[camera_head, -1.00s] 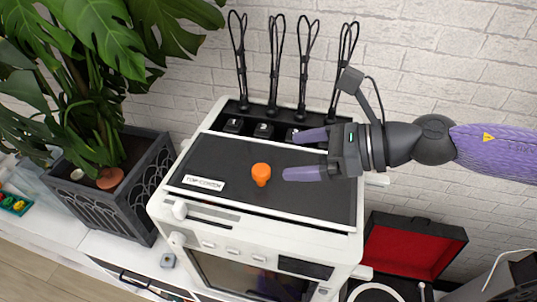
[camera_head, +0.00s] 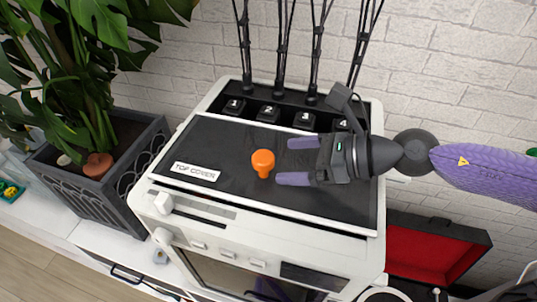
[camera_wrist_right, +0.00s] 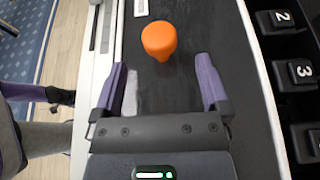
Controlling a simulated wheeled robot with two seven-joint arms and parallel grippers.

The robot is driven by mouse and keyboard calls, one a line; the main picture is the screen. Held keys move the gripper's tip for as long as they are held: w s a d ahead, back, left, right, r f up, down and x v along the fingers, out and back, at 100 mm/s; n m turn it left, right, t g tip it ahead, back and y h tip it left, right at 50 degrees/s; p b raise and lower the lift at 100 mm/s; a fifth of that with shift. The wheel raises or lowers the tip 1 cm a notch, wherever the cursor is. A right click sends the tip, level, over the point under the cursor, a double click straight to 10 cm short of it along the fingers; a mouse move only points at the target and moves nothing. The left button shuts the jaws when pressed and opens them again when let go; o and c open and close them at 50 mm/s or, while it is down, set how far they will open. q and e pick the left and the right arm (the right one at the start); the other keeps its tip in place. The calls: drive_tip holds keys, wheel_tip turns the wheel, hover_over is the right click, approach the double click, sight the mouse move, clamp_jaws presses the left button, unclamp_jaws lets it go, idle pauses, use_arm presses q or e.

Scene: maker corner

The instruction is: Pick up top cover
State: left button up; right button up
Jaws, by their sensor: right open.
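The top cover (camera_head: 215,145) is a dark flat panel with a "TOP COVER" label (camera_head: 197,172), lying on top of a white machine (camera_head: 200,224). An orange knob (camera_head: 263,162) stands up from its middle. My right gripper (camera_head: 293,161) is open above the cover, just right of the knob, its purple fingers pointing at it. In the right wrist view the knob (camera_wrist_right: 159,39) sits beyond the open fingertips, between their lines, and is not touched. My left gripper does not show.
Numbered black blocks (camera_head: 268,112) with tall dark looped stems stand in a row behind the cover, against a white brick wall. A potted plant (camera_head: 95,180) stands at left. An open red-lined case (camera_head: 425,252) lies at lower right.

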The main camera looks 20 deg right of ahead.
sight(254, 162)
drive_tip(key=p+x, duration=0.4)
drive_tip(key=x, duration=0.3)
drive_tip(key=shift+w+a, duration=0.2)
drive_tip(key=shift+w+a+f, duration=0.1)
drive_tip(key=shift+a, duration=0.05)
drive_tip(key=shift+c, duration=0.3)
clamp_jaws()
